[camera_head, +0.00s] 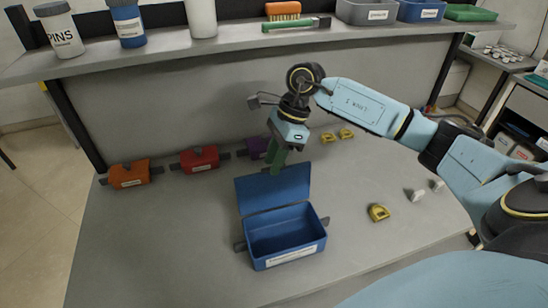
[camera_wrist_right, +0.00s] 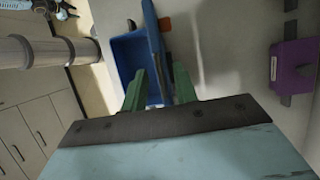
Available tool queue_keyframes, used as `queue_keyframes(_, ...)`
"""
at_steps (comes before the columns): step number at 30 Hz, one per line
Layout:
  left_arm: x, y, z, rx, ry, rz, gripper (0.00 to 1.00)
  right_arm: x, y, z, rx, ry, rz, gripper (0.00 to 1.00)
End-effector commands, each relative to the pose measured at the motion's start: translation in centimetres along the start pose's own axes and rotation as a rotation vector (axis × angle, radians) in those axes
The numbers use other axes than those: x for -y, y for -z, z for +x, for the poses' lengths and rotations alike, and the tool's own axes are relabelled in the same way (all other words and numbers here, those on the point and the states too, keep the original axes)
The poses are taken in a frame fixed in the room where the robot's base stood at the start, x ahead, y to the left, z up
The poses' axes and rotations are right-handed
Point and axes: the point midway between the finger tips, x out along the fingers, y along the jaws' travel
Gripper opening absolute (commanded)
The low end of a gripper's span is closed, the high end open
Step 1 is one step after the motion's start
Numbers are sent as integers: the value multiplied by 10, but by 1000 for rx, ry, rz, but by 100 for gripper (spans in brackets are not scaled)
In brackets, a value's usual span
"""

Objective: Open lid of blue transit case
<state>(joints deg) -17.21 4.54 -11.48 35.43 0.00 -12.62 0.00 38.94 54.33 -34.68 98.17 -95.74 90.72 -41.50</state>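The blue transit case (camera_head: 285,240) stands on the grey bench with its lid (camera_head: 272,193) raised, leaning slightly back, and its inside showing empty. The case also shows in the right wrist view (camera_wrist_right: 128,60), where the lid (camera_wrist_right: 154,45) is seen nearly edge-on. My right gripper (camera_head: 278,168) is just behind the lid's top edge, with its green fingers pointing down. In the right wrist view the fingers (camera_wrist_right: 160,68) are apart, with the lid lying between or just beyond them. Whether a finger touches the lid is unclear. My left gripper is out of view.
Orange (camera_head: 128,174), red (camera_head: 196,158) and purple (camera_head: 257,147) cases stand in a row at the back left. A yellow piece (camera_head: 378,212) lies right of the blue case, with others further back. A shelf (camera_head: 240,42) with bottles, bins and a brush overhangs the back.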

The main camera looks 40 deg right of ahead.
Motion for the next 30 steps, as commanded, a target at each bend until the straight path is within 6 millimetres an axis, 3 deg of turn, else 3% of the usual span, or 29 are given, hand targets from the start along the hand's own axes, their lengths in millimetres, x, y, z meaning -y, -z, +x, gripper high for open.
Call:
queue_keyframes(6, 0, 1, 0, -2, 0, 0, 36, 0, 0, -2, 1, 2, -1, 29)
queue_keyframes(10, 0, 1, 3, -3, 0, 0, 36, 1, -1, -14, 2, 5, -1, 29)
queue_keyframes(21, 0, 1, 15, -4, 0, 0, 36, 1, 0, -94, 2, 6, 0, 29)
queue_keyframes(30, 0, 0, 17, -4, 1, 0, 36, 0, 0, -131, 1, 2, 0, 29)
